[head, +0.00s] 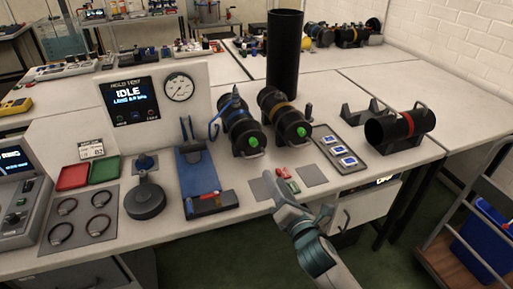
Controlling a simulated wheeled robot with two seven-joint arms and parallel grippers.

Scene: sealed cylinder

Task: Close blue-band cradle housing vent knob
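The blue-band housing (237,118) is a dark cylinder lying in a cradle on the bench, left of a yellow-band housing (276,103). A green knob (253,142) shows on its near end. A blue hose or cable rises at its left side. The knob's exact setting is too small to tell. My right gripper (297,194) reaches in from the bottom right, at the bench's front edge, nearer to me than the knob and apart from it. Its fingers look spread, with nothing visibly held. My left gripper is not in view.
A tray with blue-and-white parts (341,150) and a red-band cylinder (399,126) are to the right. A tall black tube (284,55) stands behind. A blue stand (196,168) is left.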

